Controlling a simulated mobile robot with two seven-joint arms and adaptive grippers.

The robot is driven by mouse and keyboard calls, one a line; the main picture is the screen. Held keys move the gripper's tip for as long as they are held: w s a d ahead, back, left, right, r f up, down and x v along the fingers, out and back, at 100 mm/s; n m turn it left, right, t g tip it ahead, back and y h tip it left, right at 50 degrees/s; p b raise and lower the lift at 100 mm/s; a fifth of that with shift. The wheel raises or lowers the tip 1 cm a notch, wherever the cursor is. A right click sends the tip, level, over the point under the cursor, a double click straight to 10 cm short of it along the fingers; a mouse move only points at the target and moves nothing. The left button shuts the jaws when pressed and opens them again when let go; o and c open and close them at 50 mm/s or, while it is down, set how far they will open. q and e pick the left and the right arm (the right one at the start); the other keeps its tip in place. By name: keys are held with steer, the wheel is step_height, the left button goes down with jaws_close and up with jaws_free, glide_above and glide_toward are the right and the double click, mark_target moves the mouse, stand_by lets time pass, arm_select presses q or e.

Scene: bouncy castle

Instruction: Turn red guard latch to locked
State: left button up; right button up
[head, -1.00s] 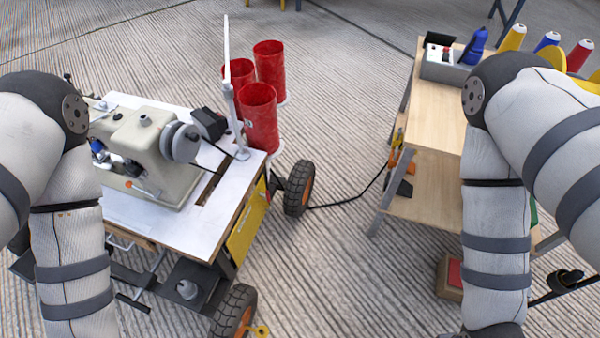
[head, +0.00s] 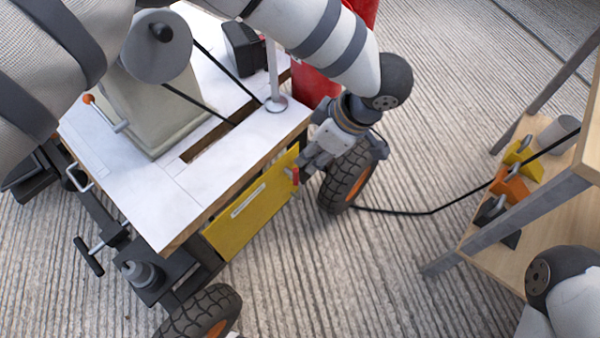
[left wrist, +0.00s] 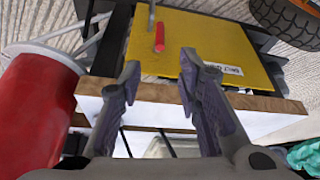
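The red guard latch (head: 295,175) is a small red handle at the right end of the yellow guard panel (head: 250,205), on the side of the sewing machine cart. In the head view the handle stands about upright. My left gripper (head: 308,172) is close beside it; contact cannot be told there. In the left wrist view the red latch (left wrist: 159,37) lies beyond the fingertips, roughly in line with the gap. The left gripper (left wrist: 160,70) is open with nothing between its fingers. My right gripper is out of view.
The white cart top (head: 225,165) has a wooden edge near my gripper. A wheel (head: 350,180) stands just behind it, and a red cylinder (left wrist: 35,110) is beside it. A wooden workbench (head: 555,225) is at right. Ribbed floor lies between, crossed by a black cable (head: 410,212).

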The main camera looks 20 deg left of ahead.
mark_target(290, 173)
arm_select(q)
steer(key=b+x, duration=0.2)
steer(key=x, duration=0.8)
steer(key=shift+b, duration=0.4)
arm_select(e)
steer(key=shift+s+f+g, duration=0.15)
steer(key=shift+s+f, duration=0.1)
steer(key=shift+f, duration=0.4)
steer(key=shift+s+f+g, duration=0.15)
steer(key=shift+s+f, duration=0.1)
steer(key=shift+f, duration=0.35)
arm_select(q)
jaws_close()
